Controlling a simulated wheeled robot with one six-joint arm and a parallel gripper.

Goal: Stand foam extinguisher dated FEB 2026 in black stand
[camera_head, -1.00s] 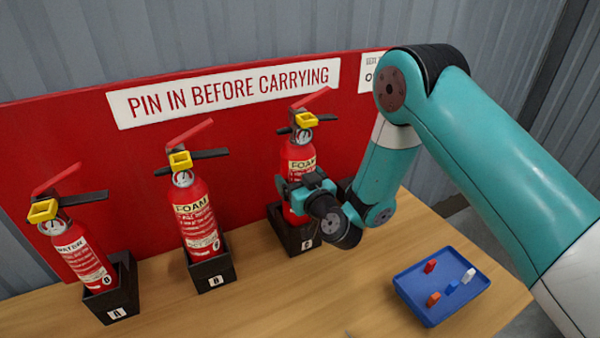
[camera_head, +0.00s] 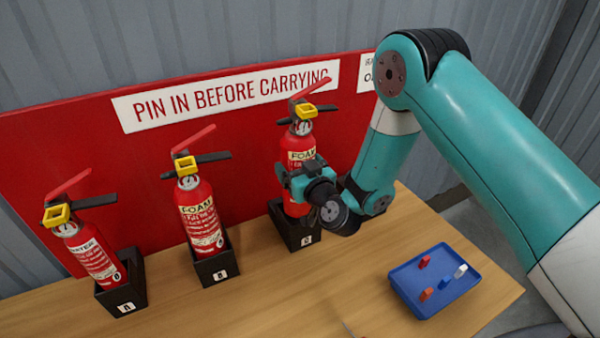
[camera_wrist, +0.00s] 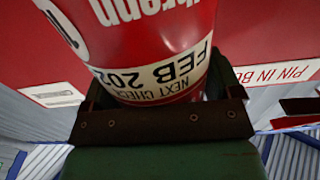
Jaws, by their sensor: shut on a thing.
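My gripper (camera_head: 302,184) is shut on the body of the right-hand red foam extinguisher (camera_head: 301,153). The extinguisher is upright, with a yellow pin piece at its top, and its lower end is at or just inside the mouth of the right black stand (camera_head: 295,234). The arm hides part of that end. In the wrist view the held extinguisher (camera_wrist: 145,35) shows an upside-down label, "NEXT CHECK FEB 202" with the last digit unclear. Another foam extinguisher (camera_head: 198,212) stands in black stand B (camera_head: 207,268). A water extinguisher (camera_head: 93,254) leans slightly in black stand A (camera_head: 112,297).
A red board (camera_head: 90,140) with a white sign (camera_head: 220,98) rises behind the stands. A blue tray (camera_head: 408,296) with several small coloured pieces lies at the right on the wooden table (camera_head: 260,300). The table front is largely clear.

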